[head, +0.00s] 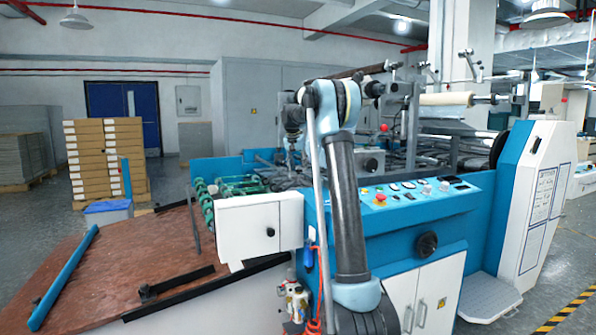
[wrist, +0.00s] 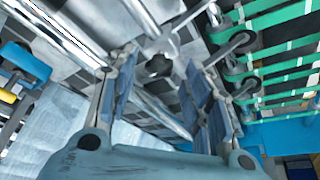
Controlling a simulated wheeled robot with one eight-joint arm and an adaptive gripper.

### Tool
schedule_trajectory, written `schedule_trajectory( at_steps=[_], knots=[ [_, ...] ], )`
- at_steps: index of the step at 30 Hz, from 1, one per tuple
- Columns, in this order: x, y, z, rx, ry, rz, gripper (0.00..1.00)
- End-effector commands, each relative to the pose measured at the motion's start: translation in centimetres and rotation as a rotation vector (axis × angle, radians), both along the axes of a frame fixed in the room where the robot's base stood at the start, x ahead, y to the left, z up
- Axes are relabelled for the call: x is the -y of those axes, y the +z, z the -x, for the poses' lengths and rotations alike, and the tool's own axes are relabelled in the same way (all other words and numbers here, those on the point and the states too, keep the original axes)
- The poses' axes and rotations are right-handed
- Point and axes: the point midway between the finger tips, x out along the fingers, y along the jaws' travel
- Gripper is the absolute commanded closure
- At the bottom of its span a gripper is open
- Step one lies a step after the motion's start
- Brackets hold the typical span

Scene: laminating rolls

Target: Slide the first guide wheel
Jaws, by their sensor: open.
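My gripper (wrist: 162,78) is open, its two padded fingers spread apart over the machine. Between and beyond the fingertips is a dark round knob (wrist: 158,66) on a metal fitting; I cannot tell whether the fingers touch it. Dark guide wheels stand to the right of the right finger, an upper wheel (wrist: 241,41) and a lower wheel (wrist: 246,88), by the green belts (wrist: 285,50). Which wheel is the first one is not clear. In the head view my gripper (head: 294,148) hangs above the machine's feed section, and the wheels are too small to make out.
Metal rods (wrist: 165,112) cross under and beside the fingers. The blue control panel (head: 415,192) and a white box (head: 260,228) stand close to my arm. A brown feed table (head: 130,270) lies at the left, with a blue bar (head: 66,265) on it.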

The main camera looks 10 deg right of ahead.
Motion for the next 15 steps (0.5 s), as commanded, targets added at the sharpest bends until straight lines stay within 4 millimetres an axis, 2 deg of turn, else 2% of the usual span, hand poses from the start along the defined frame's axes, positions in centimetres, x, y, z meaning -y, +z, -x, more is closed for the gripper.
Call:
schedule_trajectory(
  at_steps=[9, 15],
  knots=[
    [-1.1, 5.4, 2.0, -0.001, 0.0, 0.0, 0.55],
    [-1.7, 8.3, 3.0, -0.001, 0.001, 0.0, 0.55]
  ],
)
